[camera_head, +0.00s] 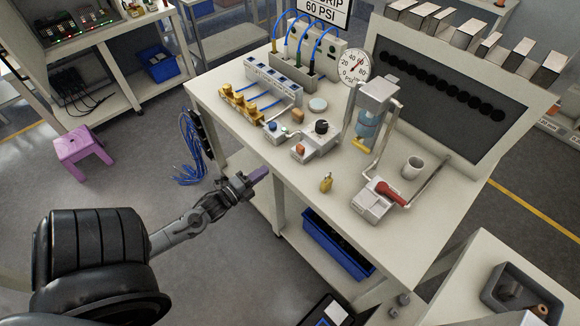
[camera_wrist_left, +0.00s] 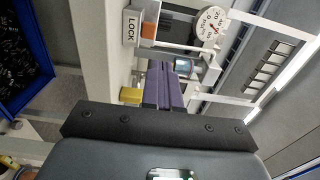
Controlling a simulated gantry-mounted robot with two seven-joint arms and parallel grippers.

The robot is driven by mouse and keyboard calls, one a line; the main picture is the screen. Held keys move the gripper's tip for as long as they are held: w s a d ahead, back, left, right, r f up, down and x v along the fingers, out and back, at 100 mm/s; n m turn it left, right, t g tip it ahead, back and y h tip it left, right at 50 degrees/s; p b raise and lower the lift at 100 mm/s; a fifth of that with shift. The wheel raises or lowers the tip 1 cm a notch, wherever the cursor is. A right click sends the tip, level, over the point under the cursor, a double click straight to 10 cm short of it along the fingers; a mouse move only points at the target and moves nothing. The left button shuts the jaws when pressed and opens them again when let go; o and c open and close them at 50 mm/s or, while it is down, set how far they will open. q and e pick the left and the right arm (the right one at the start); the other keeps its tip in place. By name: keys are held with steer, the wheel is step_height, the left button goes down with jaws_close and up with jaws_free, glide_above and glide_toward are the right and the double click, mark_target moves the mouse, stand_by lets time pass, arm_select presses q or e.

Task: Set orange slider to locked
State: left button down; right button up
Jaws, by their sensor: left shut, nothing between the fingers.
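The orange slider (camera_head: 298,148) is a small orange block at the left end of a light box with a black knob (camera_head: 321,127) on the white bench. In the left wrist view the orange slider (camera_wrist_left: 149,31) shows near the top, beside a plate marked LOCK (camera_wrist_left: 131,27). My left gripper (camera_head: 260,174) has purple fingers and is shut and empty. It is near the bench's front left edge, apart from the slider. Its fingers (camera_wrist_left: 163,85) show mid-picture in the left wrist view. My right gripper is in neither view.
A yellow padlock (camera_head: 326,182) stands on the bench before the knob box. Behind are a regulator with a blue bowl (camera_head: 367,124) and a round gauge (camera_head: 354,67). A red-handled valve (camera_head: 388,193) is to the right. A blue bin (camera_head: 336,244) sits below.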

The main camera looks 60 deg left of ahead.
arm_select(q)
steer(key=f, duration=0.2)
steer(key=b, duration=0.1)
glide_toward(298, 149)
steer(key=x, duration=0.5)
steer(key=shift+w, duration=0.15)
steer(key=shift+w+a, duration=0.1)
steer(key=shift+w, duration=0.65)
